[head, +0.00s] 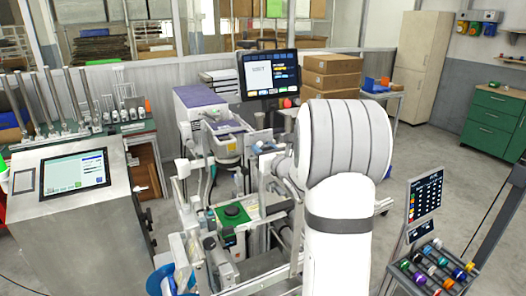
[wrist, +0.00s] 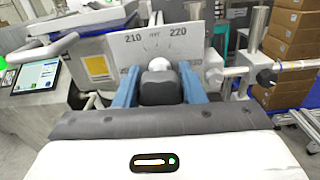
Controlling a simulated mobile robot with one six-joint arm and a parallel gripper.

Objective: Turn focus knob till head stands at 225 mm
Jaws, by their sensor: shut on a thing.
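In the wrist view my gripper (wrist: 159,70) has its two blue fingers on either side of the focus knob (wrist: 158,64), closed on it. The knob shows as a pale rounded end, with a dark block in front of it hiding the rest. Behind it stands a grey scale plate (wrist: 190,38) with tick marks and the numbers 210 and 220; lower numbers at both sides are partly covered by the fingers. I cannot make out a pointer or the present reading. In the head view my white arm covers most of this area.
In the head view a dark monitor (head: 268,74) stands behind the machine, its text too small to read surely. A console with a screen (head: 75,174) is at left. A rack of coloured rolls (head: 436,268) is at lower right. Cardboard boxes (head: 332,73) are stacked behind.

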